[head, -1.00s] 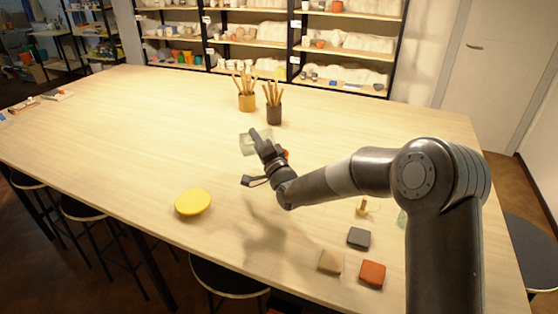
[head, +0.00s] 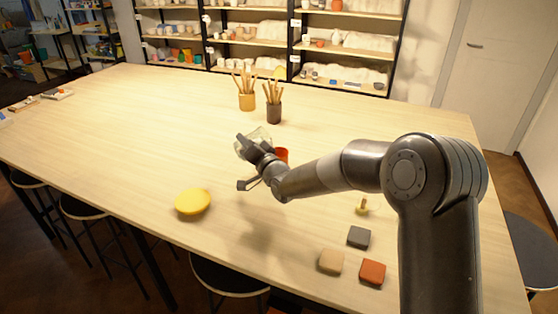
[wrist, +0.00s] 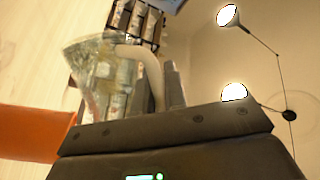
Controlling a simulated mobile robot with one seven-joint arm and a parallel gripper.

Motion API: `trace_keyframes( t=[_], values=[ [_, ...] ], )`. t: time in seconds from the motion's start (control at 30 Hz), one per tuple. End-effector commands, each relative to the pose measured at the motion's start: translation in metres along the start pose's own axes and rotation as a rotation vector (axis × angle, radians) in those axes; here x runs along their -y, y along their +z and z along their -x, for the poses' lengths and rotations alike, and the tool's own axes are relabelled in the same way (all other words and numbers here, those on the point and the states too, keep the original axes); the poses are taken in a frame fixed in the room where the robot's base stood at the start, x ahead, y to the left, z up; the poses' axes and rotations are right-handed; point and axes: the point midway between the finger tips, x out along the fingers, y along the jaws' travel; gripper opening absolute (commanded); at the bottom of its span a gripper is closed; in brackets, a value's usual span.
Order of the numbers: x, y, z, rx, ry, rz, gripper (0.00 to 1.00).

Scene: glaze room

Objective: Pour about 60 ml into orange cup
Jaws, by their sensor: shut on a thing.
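My gripper (head: 246,147) is shut on a clear glass jug (head: 259,135), which it holds above the table. In the wrist view the jug (wrist: 100,80) shows its pale curved handle between the fingers, and it looks tilted. I cannot tell how much liquid is in it. The orange cup (head: 282,155) stands on the table just right of the jug, partly hidden behind my wrist. In the wrist view the cup (wrist: 35,134) is a large orange shape at the left edge, close to the jug. The inside of the cup is hidden, and no stream shows.
A yellow round object (head: 193,201) lies left of my arm. Two pots of tools, tan (head: 247,102) and dark (head: 273,114), stand behind the jug. Grey (head: 359,237), beige (head: 331,261) and red (head: 373,272) tiles and a small brass-coloured object (head: 362,206) lie near my arm.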

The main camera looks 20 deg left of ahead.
Motion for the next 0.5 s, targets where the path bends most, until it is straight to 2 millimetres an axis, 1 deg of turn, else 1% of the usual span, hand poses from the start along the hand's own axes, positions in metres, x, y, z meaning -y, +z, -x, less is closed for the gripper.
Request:
trace_keyframes(
  t=[0.2, 0.5],
  values=[
    [-0.005, 0.0087, -0.0013, 0.051, 0.04, 0.095, 0.0],
    [-0.0054, 0.0092, -0.0013, 0.053, 0.042, 0.098, 0.0]
  ],
)
